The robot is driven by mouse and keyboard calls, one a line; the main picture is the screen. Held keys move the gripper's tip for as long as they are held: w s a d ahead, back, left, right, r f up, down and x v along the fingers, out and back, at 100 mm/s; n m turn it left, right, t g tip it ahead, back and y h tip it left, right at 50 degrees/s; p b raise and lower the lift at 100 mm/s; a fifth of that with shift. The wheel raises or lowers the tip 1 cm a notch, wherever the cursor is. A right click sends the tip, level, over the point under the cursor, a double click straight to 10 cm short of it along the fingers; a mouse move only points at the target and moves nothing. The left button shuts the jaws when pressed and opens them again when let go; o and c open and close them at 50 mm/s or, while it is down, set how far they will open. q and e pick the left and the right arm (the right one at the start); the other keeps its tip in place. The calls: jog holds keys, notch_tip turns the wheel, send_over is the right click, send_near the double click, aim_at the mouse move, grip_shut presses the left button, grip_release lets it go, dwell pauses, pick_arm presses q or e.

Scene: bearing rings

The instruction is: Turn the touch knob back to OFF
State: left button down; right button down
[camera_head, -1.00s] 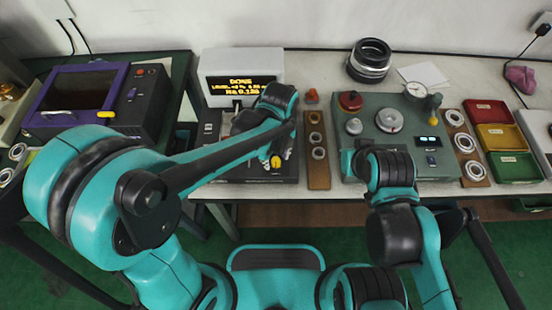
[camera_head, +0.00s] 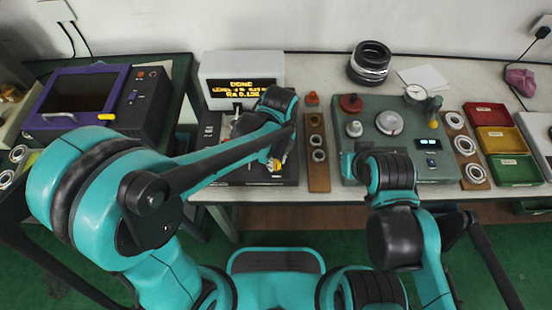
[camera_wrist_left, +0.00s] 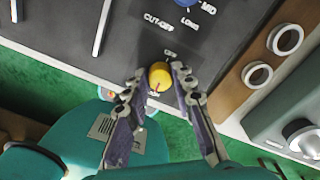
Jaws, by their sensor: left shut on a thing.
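The yellow touch knob (camera_wrist_left: 159,77) sits on the front part of a dark tester panel (camera_wrist_left: 100,55). In the head view the knob (camera_head: 277,165) is partly covered by my left gripper (camera_head: 274,156). My right arm is folded at the right; its gripper does not show.
A white display box (camera_head: 241,70) behind the tester reads DONE and an Ra value. A brown rack (camera_head: 317,172) with rings stands right of it, then a green-grey machine (camera_head: 425,165) with a dial. Red, yellow and green bins (camera_head: 515,168) are further right.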

pick_arm(q)
jog(key=n, duration=0.5)
jog(key=n+p, duration=0.1)
jog(key=n, duration=0.3)
jog(key=shift+a+n, duration=0.1)
jog(key=shift+n, duration=0.2)
jog(key=n, duration=0.4)
jog(key=shift+s+n+h, duration=0.1)
jog(key=shift+n+h, duration=0.2)
jog(key=n, duration=0.4)
jog(key=shift+s+n, duration=0.1)
jog(key=shift+n, duration=0.2)
jog(key=n, duration=0.8)
jog(key=shift+p, duration=0.3)
jog(key=n, duration=0.4)
jog(key=shift+n, duration=2.1)
